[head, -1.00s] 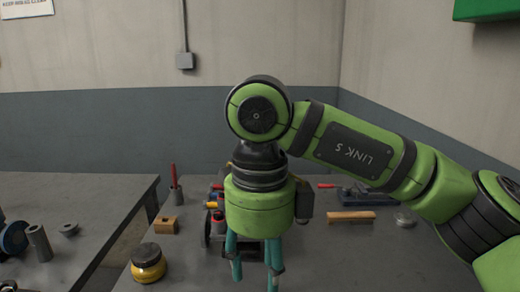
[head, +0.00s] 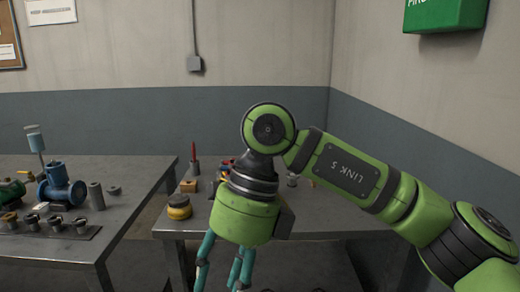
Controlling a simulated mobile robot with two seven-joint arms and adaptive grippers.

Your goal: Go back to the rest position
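My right arm comes in from the right in the head view, and its green wrist bends down in front of the right table (head: 330,222). My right gripper (head: 221,275) hangs below it in front of the table's near edge. Its teal fingers stand apart with nothing seen between them; their tips reach the bottom edge of the picture. My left gripper is not in view.
A yellow-and-black jar (head: 179,207), a wooden block (head: 189,186) and a red-tipped tool (head: 195,164) stand on the right table. The left table (head: 120,218) holds a blue pump (head: 62,187), a grey cylinder (head: 96,196) and a rack of small parts (head: 55,229). A gap separates the tables.

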